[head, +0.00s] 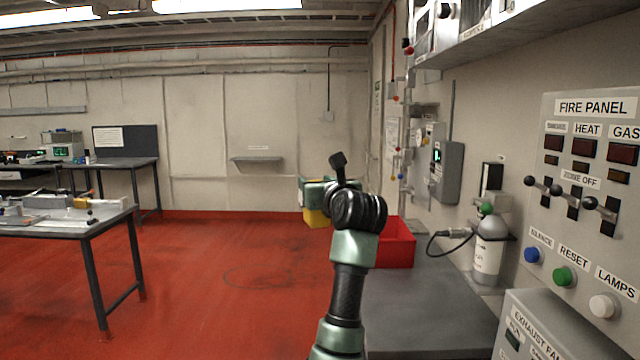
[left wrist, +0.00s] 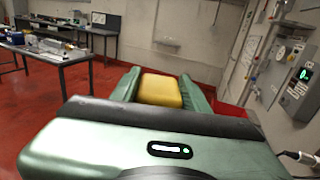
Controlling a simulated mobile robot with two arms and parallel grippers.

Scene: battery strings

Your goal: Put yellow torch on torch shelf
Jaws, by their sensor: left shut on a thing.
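My left gripper (head: 314,190) is held out in front, pointing away, partly hidden behind my own wrist in the head view. It is shut on a yellow block-shaped thing, the yellow torch (head: 316,218), which hangs below the jaws in the head view. In the left wrist view the yellow torch (left wrist: 160,90) sits between the two green fingers. A small grey wall shelf (head: 257,159) on the far wall, with a label too small to read above it, looks empty. It also shows in the left wrist view (left wrist: 164,41). The torch is well apart from this shelf. My right gripper is out of view.
A red bin (head: 394,244) stands on a grey bench (head: 425,300) close on the right. A fire panel (head: 590,190) and a gas bottle (head: 488,250) are on the right. A cluttered table (head: 85,225) stands at left. Red floor (head: 230,270) between is clear.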

